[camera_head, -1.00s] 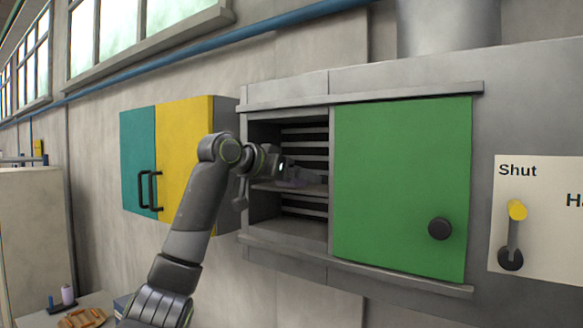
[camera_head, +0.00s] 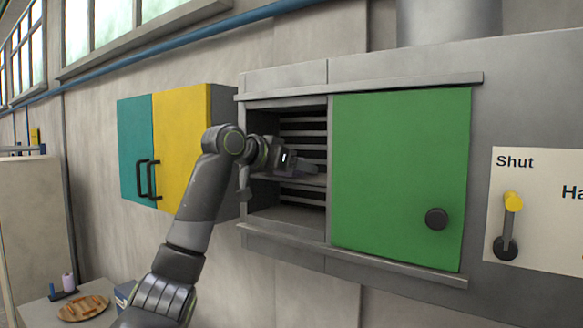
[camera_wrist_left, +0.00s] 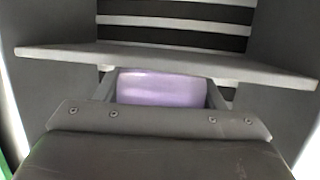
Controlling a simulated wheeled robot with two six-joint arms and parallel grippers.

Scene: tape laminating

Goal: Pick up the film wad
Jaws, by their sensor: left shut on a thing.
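The film wad (camera_wrist_left: 160,88) is a pale purple, translucent block between the two fingers of my left gripper (camera_wrist_left: 160,97) in the left wrist view. My left gripper is shut on it. In the head view my left gripper (camera_head: 300,165) reaches into the open left part of the grey wall cabinet (camera_head: 287,238). The wad (camera_head: 308,170) shows there as a faint purplish patch at the fingertips, close to the cabinet's middle shelf (camera_head: 312,181). I cannot tell whether it touches the shelf. My right gripper is not in view.
A green sliding door (camera_head: 400,170) with a black knob covers the cabinet's right part. Slatted racks (camera_head: 303,145) line the back. A yellow and teal cabinet (camera_head: 180,150) hangs to the left. A lever panel (camera_head: 535,210) marked "Shut" is at the right.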

